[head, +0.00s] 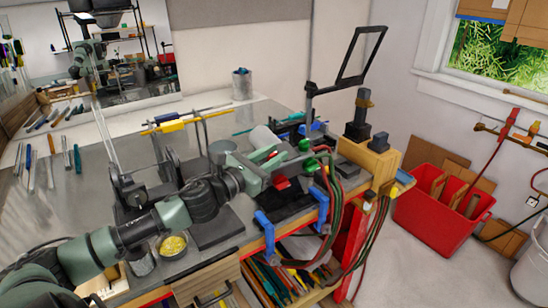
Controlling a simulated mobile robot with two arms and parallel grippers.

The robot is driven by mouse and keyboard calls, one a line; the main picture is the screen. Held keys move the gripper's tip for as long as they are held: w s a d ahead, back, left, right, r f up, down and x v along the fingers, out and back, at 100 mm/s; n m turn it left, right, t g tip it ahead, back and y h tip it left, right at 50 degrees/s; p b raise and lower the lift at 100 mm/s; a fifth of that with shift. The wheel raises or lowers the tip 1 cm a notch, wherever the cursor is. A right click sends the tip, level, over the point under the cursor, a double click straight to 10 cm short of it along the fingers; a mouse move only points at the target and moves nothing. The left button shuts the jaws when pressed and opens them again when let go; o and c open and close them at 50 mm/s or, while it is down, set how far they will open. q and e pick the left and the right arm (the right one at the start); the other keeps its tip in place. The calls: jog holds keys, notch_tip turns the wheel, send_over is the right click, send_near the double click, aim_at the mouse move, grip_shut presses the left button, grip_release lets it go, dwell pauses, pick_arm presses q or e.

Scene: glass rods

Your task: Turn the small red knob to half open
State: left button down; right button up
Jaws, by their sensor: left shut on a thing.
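My left gripper (305,156) reaches in from the left over the bench. Its pale green fingers point right and end at the fittings where the red and green hoses begin. The small red knob (321,149) is by the fingertips, close to a green knob (305,145). The fingers are closed there on the small red knob, though the contact is small and partly hidden. How far the knob is turned cannot be made out. My right gripper is out of view.
Blue clamps (265,222) stand along the bench edge, and red and green hoses (345,215) hang over it. A red block (282,183) lies below the gripper. A red crate (440,232) stands on the floor at right.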

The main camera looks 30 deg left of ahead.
pick_arm(q)
jog(key=n+y, duration=0.2)
jog(key=y, duration=0.1)
jog(key=shift+d+r+t, duration=0.1)
jog(key=shift+r+t, duration=0.05)
jog(key=shift+t, duration=0.15)
jog(key=n+y, duration=0.3)
jog(key=y, duration=0.1)
jog(key=shift+p, duration=0.4)
jog(key=n+g+y, duration=0.1)
jog(key=n+y, duration=0.1)
jog(key=y, duration=0.2)
jog(key=n+g+y, duration=0.2)
jog(key=n+y, duration=0.1)
jog(key=shift+y+p, duration=0.3)
jog(key=shift+y, duration=0.1)
jog(key=n+g+y, duration=0.3)
jog(key=shift+y, duration=0.3)
jog(key=shift+n+g+y+b, duration=0.35)
jog(key=shift+n+g+y, duration=0.45)
jog(key=shift+n+g, duration=0.55)
jog(key=shift+n+g+y+b, duration=0.3)
jog(key=shift+n+g+y, duration=0.6)
jog(key=shift+g, duration=0.75)
jog(key=shift+n+g, duration=0.25)
jog(key=shift+g, duration=0.05)
jog(key=c, duration=1.5)
grip_release()
